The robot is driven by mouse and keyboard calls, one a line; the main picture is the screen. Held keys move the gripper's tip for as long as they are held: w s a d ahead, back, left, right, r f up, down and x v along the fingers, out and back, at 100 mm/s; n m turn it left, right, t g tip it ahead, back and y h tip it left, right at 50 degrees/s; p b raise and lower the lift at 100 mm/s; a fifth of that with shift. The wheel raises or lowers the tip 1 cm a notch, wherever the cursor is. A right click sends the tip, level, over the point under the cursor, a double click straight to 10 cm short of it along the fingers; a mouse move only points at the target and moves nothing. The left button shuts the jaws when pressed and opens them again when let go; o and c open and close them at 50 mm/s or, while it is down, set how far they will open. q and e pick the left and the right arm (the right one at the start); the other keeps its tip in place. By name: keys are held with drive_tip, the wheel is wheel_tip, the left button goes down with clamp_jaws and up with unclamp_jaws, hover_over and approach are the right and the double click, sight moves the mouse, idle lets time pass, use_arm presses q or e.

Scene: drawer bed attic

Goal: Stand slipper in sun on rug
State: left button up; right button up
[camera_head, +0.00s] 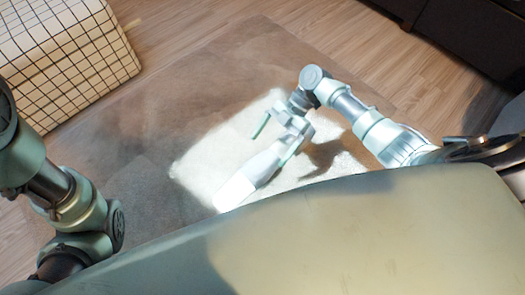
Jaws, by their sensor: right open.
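A pale, whitish slipper (250,179) lies in the bright sun patch on the brown rug (150,110). It runs from lower left to upper right, and its upper end is close to my right gripper. My right gripper (271,147) is open, with its two fingers apart over the sunlit area. One finger is to the upper left of the slipper and clear of it. The other overlaps the slipper's upper right end in the picture; I cannot tell whether they touch. My left arm shows at the left edge, but its gripper is out of view.
A grid-patterned, cream block of furniture (65,55) stands at the upper left beside the rug. Dark furniture (465,35) is at the upper right. Wooden floor (190,28) surrounds the rug. The rug's upper left part is bare. My own body hides the lower area.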

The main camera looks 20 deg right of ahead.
drive_tip(key=shift+w+d+r, duration=0.15)
drive_tip(key=shift+d+r, duration=0.15)
